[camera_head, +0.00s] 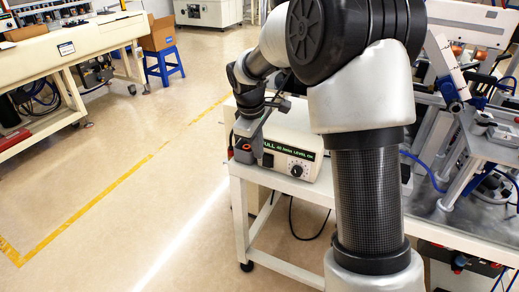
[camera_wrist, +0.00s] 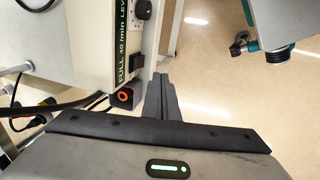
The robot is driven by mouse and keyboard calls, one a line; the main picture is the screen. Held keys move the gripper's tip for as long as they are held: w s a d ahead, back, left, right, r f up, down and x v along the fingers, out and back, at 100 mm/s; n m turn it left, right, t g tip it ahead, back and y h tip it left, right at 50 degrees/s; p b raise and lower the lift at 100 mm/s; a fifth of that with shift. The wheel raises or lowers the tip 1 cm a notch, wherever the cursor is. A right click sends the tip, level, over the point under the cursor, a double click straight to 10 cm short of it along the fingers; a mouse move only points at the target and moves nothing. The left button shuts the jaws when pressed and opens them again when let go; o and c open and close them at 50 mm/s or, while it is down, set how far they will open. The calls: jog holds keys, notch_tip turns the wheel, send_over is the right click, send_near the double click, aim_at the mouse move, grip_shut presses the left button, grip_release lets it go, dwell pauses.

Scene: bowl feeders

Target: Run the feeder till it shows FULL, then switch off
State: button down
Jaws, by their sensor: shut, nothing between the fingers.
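The feeder's control box (camera_head: 318,143) is cream and stands on a white table at centre. Its dark display (camera_head: 288,165) has green text reading FULL, 40 /min, LEVEL OK, with the left end partly covered. The display also shows in the wrist view (camera_wrist: 122,38). A round black knob (camera_head: 297,170) sits below the text. Contact cannot be told.
A dark part with an orange ring (camera_wrist: 124,97) is beside my fingers. The white table (camera_head: 285,186) has a front edge below the box. Machinery (camera_head: 470,130) with blue tubing stands at right. A workbench (camera_head: 65,50) and blue stool (camera_head: 163,65) are at left. Open floor lies between.

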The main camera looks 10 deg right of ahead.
aim_at(266, 162)
jog(key=x, duration=0.3)
jog(key=w+b+x, duration=0.1)
jog(key=x, duration=0.2)
jog(key=d+x, duration=0.1)
jog(key=x, duration=0.2)
jog(key=shift+w+d+r+b, duration=0.15)
jog(key=shift+w+r+b, duration=0.15)
jog(key=shift+w+b, duration=0.05)
jog(key=shift+w+d+f, duration=0.15)
jog(key=shift+w+d, duration=0.2)
jog(key=shift+w, duration=0.1)
jog(key=shift+f+b, duration=0.45)
jog(key=shift+b, duration=0.45)
jog(key=shift+w+d+r+t, duration=0.1)
jog(key=shift+w+r+t, duration=0.05)
jog(key=shift+r+t, duration=0.15)
